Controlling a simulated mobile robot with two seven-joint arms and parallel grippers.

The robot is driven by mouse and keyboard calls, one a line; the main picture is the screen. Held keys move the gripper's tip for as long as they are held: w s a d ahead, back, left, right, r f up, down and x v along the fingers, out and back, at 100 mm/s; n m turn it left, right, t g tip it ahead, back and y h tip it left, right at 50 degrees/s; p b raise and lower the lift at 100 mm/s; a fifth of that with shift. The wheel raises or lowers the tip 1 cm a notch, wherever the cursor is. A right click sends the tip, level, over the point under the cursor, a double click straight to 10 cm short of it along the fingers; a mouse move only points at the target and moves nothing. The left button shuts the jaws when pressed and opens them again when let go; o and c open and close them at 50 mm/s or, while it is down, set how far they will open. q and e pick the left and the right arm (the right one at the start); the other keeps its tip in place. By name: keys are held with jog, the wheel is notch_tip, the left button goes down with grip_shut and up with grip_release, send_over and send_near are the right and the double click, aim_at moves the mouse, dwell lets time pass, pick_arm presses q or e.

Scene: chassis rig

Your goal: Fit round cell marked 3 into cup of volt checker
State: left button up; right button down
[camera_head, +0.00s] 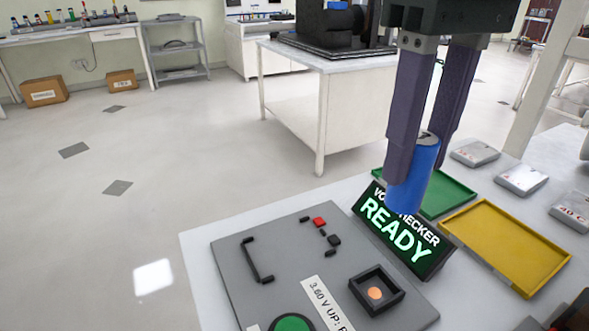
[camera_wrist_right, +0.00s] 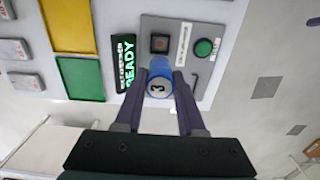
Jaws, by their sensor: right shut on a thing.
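A blue round cell (camera_head: 416,172) is gripped between the fingers of my right gripper (camera_head: 412,165), held in the air in front of the volt checker's display. In the right wrist view the cell (camera_wrist_right: 160,86) shows a "3" on its end, between the fingertips (camera_wrist_right: 160,92). The volt checker is a grey board (camera_head: 290,260) with a lit "READY" display (camera_head: 400,228). Its cup (camera_head: 377,291) is a black square socket with a copper contact at the bottom, and it looks empty. The cup also shows in the right wrist view (camera_wrist_right: 159,43). My left gripper does not show.
A green tray (camera_head: 452,194) and a yellow tray (camera_head: 510,252) lie behind and right of the display. Several grey labelled blocks (camera_head: 522,180) stand at the right. The board also carries a green button (camera_head: 292,324) and black brackets (camera_head: 256,262).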

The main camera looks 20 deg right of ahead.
jog(key=b, duration=0.3)
send_over(376, 294)
notch_tip(376, 294, down, 14)
jog(key=shift+r, duration=0.15)
jog(key=shift+f, duration=0.2)
jog(key=c, duration=0.5)
grip_release()
notch_tip(376, 294, up, 12)
jog(key=p, duration=0.3)
jog(key=shift+r, duration=0.15)
